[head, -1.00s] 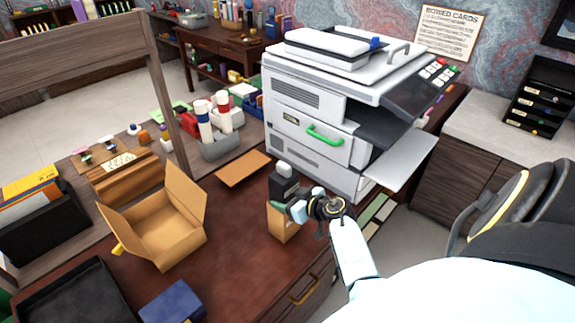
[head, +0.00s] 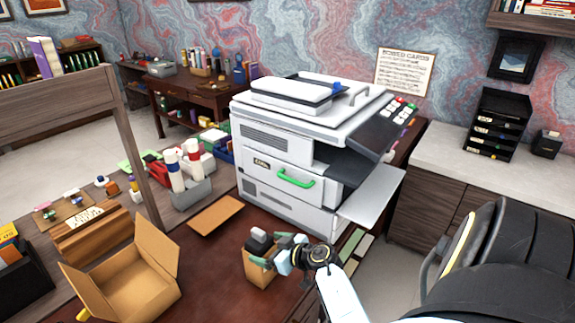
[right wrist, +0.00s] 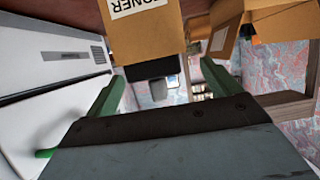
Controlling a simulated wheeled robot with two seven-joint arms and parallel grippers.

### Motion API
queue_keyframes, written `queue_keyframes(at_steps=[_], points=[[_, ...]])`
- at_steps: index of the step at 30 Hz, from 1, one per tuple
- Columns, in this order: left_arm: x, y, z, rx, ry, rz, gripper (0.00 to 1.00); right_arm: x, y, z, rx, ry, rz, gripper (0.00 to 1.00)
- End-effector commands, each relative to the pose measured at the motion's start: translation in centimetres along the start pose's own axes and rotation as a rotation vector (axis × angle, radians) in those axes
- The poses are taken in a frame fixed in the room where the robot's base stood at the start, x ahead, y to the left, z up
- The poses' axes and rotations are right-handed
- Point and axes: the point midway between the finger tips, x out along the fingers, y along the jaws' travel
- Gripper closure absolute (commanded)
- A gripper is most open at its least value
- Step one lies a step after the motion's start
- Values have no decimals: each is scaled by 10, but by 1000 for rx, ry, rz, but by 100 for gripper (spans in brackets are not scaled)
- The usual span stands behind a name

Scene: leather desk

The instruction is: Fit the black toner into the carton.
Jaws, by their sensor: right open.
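A small tan carton (head: 259,271) stands on the brown leather desk in front of the printer. The black toner (head: 259,242) is in its top, upright, with its upper part sticking out above the rim. In the right wrist view the scene is upside down: the carton (right wrist: 148,30), with a printed TONER label, has the toner's dark end (right wrist: 148,70) showing at its opening. My right gripper (head: 274,251) is open, its green fingers on either side of the carton's top; I cannot tell whether they touch it. The toner's lower part is hidden. My left gripper is out of view.
A larger open cardboard box (head: 128,283) stands to the left. A flat brown board (head: 215,215) lies behind the carton. The white printer (head: 285,155), its tray (head: 372,195) jutting out, stands close behind. The desk between box and carton is clear.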

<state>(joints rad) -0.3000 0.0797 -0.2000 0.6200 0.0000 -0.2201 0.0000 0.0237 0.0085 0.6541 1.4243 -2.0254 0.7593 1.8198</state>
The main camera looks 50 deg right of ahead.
Motion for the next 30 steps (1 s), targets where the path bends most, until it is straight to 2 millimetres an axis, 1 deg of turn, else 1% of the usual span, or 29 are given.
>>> queue_keyframes(at_steps=[1, 6, 9, 13, 15, 19, 30], points=[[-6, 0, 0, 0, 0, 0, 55, -14, 0, -1, -1, -3, 1, 11], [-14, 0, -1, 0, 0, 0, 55, -54, 0, -1, -3, -3, 1, 11], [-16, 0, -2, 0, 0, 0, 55, -74, 0, -1, 0, -2, 1, 11], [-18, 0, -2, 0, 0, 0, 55, -93, 0, 0, 0, -2, 0, 11], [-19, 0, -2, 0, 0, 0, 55, -100, 0, 0, 0, -1, 0, 11], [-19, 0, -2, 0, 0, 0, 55, -106, 0, -1, 0, 0, -1, 11], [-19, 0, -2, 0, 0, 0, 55, -106, 0, 0, 0, 0, 0, 11]])
